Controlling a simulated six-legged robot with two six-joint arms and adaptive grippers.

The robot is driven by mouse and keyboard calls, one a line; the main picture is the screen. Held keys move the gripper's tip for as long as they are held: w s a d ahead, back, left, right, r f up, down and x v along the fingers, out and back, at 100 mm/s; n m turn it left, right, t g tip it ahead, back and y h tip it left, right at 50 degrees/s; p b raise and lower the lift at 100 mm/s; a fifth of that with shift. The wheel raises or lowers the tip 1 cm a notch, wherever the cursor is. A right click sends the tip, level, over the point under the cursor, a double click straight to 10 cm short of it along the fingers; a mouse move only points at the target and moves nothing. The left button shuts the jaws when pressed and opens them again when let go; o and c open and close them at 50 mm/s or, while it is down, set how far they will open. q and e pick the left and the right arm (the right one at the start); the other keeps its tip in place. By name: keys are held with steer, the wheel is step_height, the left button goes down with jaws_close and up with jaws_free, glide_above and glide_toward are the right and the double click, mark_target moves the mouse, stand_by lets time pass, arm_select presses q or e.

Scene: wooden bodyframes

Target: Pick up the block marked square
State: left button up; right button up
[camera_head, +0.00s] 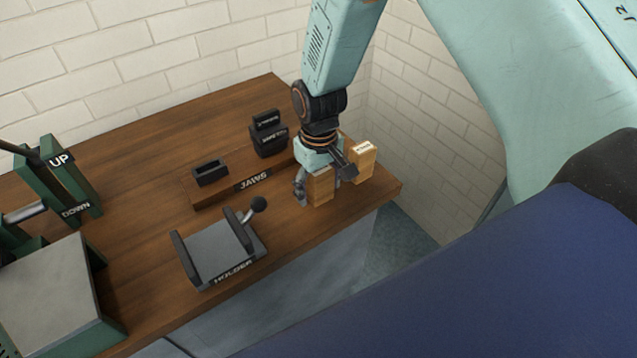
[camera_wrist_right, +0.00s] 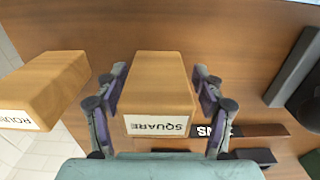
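The wooden block marked SQUARE (camera_wrist_right: 158,82) stands between the fingers of my right gripper (camera_wrist_right: 160,92) in the right wrist view, its label towards the palm side. A narrow gap shows beside the fingers, so the gripper looks open around it. In the head view the same block (camera_head: 320,187) stands near the table's right end, with my right gripper (camera_head: 322,177) directly above and around it. Its label is hidden there. My left gripper is not in view.
A second wooden block, marked ROUND (camera_wrist_right: 45,88), stands beside it, also in the head view (camera_head: 362,158). A JAWS rack (camera_head: 225,187) with black jaws, a HOLDER fixture (camera_head: 218,250) with a lever, and a green UP/DOWN machine (camera_head: 62,180) share the wooden table (camera_head: 150,150).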

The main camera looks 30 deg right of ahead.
steer(key=shift+s+d, duration=0.2)
steer(key=shift+d, duration=0.05)
steer(key=c, duration=0.4)
steer(key=shift+w+a, duration=0.15)
steer(key=c, duration=0.6)
steer(key=shift+c, duration=0.5)
steer(key=shift+r, duration=0.1)
